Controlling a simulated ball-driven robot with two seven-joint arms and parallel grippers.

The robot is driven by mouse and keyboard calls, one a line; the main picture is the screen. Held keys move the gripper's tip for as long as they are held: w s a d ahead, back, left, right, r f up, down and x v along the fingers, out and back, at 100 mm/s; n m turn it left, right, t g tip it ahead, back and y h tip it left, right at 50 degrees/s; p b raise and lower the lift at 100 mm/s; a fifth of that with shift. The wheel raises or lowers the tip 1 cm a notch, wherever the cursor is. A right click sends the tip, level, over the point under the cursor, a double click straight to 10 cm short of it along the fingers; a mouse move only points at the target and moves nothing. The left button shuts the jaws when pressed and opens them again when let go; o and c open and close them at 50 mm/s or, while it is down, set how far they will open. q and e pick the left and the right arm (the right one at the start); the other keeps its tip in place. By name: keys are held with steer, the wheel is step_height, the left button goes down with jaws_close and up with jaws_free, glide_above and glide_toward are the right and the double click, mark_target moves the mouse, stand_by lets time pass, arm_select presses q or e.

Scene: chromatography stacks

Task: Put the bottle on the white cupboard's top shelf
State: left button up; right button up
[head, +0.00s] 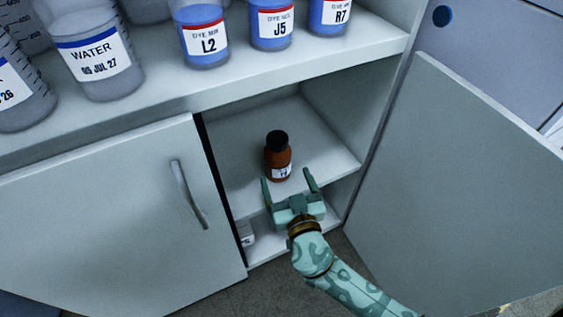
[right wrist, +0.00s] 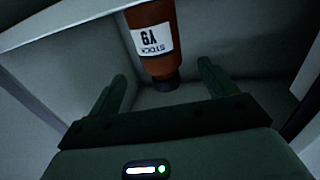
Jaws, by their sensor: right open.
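A brown bottle (head: 277,160) with a black cap and white label stands upright on the upper inner shelf (head: 328,150) of the white cupboard (head: 95,215). My right gripper (head: 288,180) is open and empty at the shelf's front, its fingers pointing in toward the bottle. In the right wrist view (right wrist: 163,72) the bottle (right wrist: 152,38) appears upside down, between the lines of the two fingers and apart from both. Its label reads STOCK Y9. The bottle's lower end is cut off there. My left gripper is not in view.
The cupboard's right door (head: 465,190) stands open; its left door is shut. A small white box (head: 246,234) lies on the lower level. Above, a counter holds a WATER bottle (head: 95,55) and blue dye containers, including L2 (head: 205,40), J5 (head: 272,25) and R7 (head: 330,15).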

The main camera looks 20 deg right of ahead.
steer(key=s, duration=0.3)
steer(key=shift+s+a, duration=0.1)
steer(key=shift+a, duration=0.15)
steer(key=shift+s, duration=0.1)
steer(key=s+d+f+g+h, duration=0.2)
steer(key=s+d+f+g, duration=0.3)
steer(key=s, duration=0.4)
steer(key=s+f+n+g+y, duration=0.2)
steer(key=s+n+g, duration=0.2)
steer(key=s, duration=0.8)
steer(key=s+a+f+n+g+y, duration=0.1)
steer(key=s+f+n+g+y, duration=0.1)
steer(key=s, duration=1)
steer(key=f+n+g, duration=0.1)
steer(key=n+g, duration=0.1)
steer(key=g, duration=0.1)
steer(key=shift+s+a+n, duration=0.2)
steer(key=shift+s+n, duration=0.05)
steer(key=shift+n, duration=0.05)
